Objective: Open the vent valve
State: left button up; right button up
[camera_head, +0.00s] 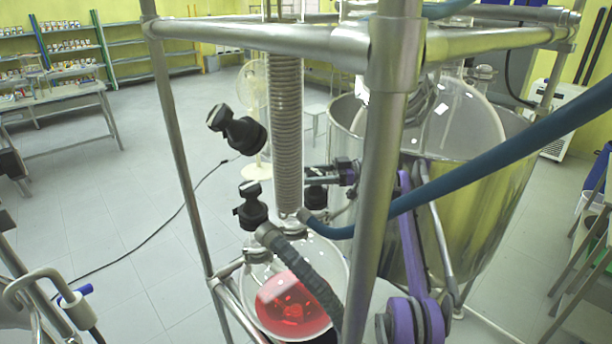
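Several black valve knobs stand around the glass column: an upper black knob (237,130), a lower black knob (252,206), and a third black knob (316,196) just right of the coiled condenser (286,130). I cannot tell which is the vent valve. My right gripper (319,178), at the end of the purple arm, points left behind the steel post, close to the third knob. Its fingers are small and partly hidden, so I cannot tell whether it touches the knob or is open. My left gripper is not in view.
A steel frame post (375,190) and top rail (260,36) stand in front of the glassware. A blue hose (480,160) crosses the right side. A round flask (293,302) holds red liquid below. A large steel vessel (480,200) stands behind.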

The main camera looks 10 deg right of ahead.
jog(key=o, duration=1.4)
jog(key=shift+s+a, duration=0.1)
jog(key=shift+c, duration=0.2)
